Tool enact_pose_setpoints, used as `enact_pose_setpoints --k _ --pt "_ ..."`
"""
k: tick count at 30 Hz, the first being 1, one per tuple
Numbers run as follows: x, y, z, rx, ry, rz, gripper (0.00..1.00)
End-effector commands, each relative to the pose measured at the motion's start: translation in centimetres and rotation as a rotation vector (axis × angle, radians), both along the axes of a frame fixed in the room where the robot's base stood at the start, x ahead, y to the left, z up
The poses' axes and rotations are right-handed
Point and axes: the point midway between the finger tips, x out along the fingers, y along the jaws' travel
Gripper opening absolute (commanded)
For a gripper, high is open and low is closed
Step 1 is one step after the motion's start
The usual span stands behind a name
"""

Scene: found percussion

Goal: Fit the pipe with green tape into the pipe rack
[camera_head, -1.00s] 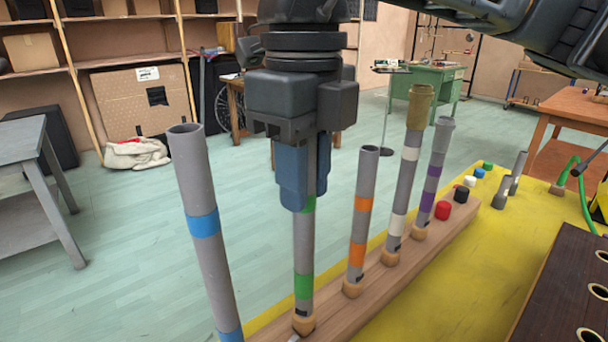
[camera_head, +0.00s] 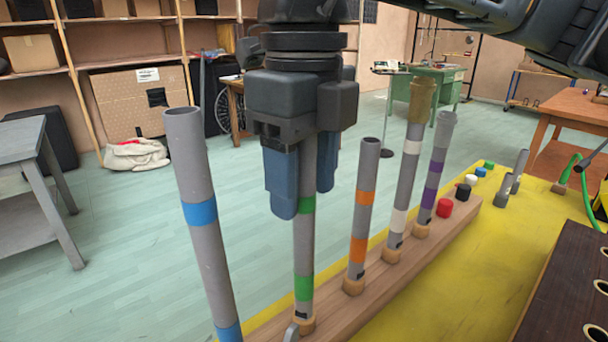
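The grey pipe with green tape (camera_head: 304,250) stands nearly upright, its lower end at a wooden collar (camera_head: 304,326) on the long wooden pipe rack (camera_head: 375,300). It has two green bands. My gripper (camera_head: 304,195) is above the rack, with its blue fingers spread to either side of the pipe's upper part. Gaps show beside the pipe, so the fingers look open around it. The pipe's top is hidden behind the gripper. How deep its lower end sits in the collar cannot be told.
A blue-banded pipe (camera_head: 205,240) stands close at left. Orange-banded (camera_head: 362,215), white-banded (camera_head: 403,190) and purple-banded (camera_head: 434,170) pipes stand in the rack to the right. Caps, including a red one (camera_head: 444,208), lie on the yellow tabletop (camera_head: 500,235). A dark box with holes (camera_head: 570,270) is at right.

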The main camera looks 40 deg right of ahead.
Motion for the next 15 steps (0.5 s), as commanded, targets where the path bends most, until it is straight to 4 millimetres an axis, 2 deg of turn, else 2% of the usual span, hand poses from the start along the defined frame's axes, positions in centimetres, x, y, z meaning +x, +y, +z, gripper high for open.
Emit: enact_pose_setpoints --k 8,11,15 --pt "0.0 0.0 0.2 -0.001 0.0 0.0 0.55" --pt "0.1 0.0 1.1 -0.001 -0.002 -0.001 0.55" --pt "0.1 0.0 3.4 -0.001 -0.003 -0.001 0.55"
